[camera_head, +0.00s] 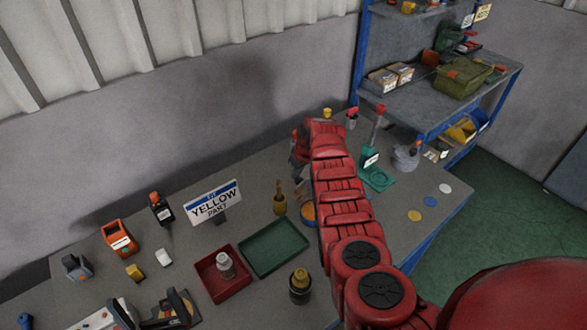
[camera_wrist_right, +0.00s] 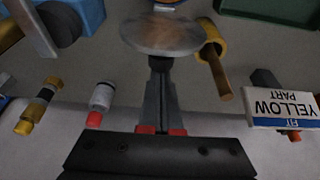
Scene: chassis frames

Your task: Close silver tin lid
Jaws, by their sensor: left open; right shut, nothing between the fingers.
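The silver lid (camera_wrist_right: 160,34) is a round, shiny metal disc at the top of the right wrist view. My right gripper (camera_wrist_right: 158,65) is shut and empty, its fingertips at the disc's lower edge; I cannot tell whether they touch. In the head view my right arm reaches across the table, with the wrist at its far end. A tin with orange and blue (camera_head: 308,214) shows beside this arm, which covers part of it. My left gripper is in neither view.
A yellow pot with a brown handle (camera_head: 279,203) stands close left of the tin. A teal stand (camera_head: 378,178) is to the right. Bottles stand towards the wall.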

